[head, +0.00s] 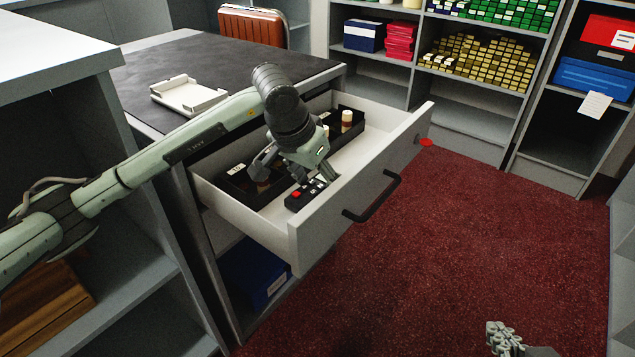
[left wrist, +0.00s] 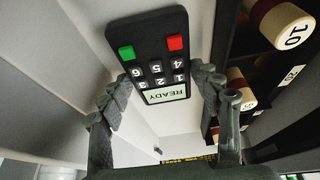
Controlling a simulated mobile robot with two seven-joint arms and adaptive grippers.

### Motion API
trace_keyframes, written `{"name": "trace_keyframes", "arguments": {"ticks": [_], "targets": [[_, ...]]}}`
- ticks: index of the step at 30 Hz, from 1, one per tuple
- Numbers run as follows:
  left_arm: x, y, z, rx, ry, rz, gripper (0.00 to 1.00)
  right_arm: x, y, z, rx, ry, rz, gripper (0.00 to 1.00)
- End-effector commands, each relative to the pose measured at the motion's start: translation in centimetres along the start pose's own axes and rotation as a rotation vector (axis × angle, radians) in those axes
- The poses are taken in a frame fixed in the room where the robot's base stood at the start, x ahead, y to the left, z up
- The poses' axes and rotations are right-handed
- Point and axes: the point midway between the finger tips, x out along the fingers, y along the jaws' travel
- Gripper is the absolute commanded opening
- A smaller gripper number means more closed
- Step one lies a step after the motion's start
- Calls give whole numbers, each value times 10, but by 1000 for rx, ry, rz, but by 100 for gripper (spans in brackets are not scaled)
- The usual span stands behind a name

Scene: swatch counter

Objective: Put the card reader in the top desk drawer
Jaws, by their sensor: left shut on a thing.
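The card reader (head: 296,203) is a black keypad device with a red and a green button. It is inside the open drawer (head: 325,228), near the front left corner. In the left wrist view the card reader (left wrist: 152,28) shows its number keys and a READY display. My left gripper (head: 308,174) reaches down into the drawer and is shut on the card reader, with fingers (left wrist: 160,78) on either side of it. Whether the reader touches the drawer floor I cannot tell. My right gripper (head: 507,338) shows only partly at the bottom edge, over the carpet, away from the drawer.
A black divided organizer (head: 236,184) with cream-capped cylinders lies along the drawer's back. The desk top (head: 215,58) above holds a white tray (head: 188,95). A grey shelf unit stands at left, under my left arm. Red carpet (head: 470,235) is open at right.

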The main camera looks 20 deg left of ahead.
Motion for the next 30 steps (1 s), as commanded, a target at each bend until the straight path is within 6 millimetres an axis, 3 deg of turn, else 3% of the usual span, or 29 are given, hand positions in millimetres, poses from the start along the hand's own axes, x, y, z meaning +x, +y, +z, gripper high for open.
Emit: {"name": "trace_keyframes", "arguments": {"ticks": [4,5,7,19,22,30], "targets": [[0,0,0,0,2,0,23,0,-4,-6,2,25,-7,0],[1,0,0,0,0,0,64,0,-4,-7,2,29,-9,0],[0,0,0,0,0,0,72,0,-4,-8,4,30,-9,0],[-1,0,0,0,0,0,72,-1,-1,-6,5,15,-2,0],[-3,0,-1,0,-1,1,72,-3,9,12,-1,-60,19,0],[-66,-1,-2,1,5,-3,72,-6,15,27,-1,-129,32,0]]}}
